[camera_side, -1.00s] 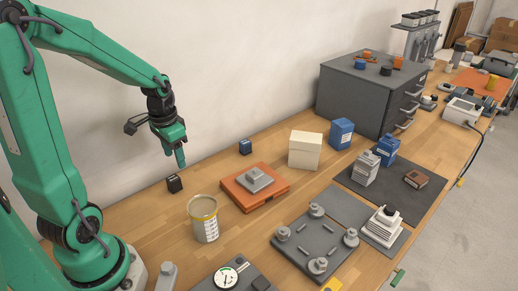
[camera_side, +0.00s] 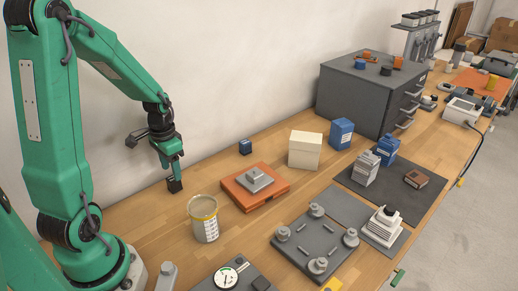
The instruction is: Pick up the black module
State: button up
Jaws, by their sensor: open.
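The black module (camera_side: 174,185) is a small dark block on the wooden table, behind the open can and left of the orange plate. The jaws are open. The far finger is hidden, and I cannot tell whether the jaws are around the module or touch it.
A can (camera_side: 203,219) stands just in front of the module. The orange plate (camera_side: 238,194) with a grey block is to its right. A small dark blue block (camera_side: 245,147) sits farther back. The wall is close behind; bare table lies between.

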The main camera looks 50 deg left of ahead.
aim_at(173, 180)
jog(key=shift+f, duration=0.1)
jog(key=shift+a+f, duration=0.15)
jog(key=shift+f, duration=2.4)
jog(key=c, duration=1.1)
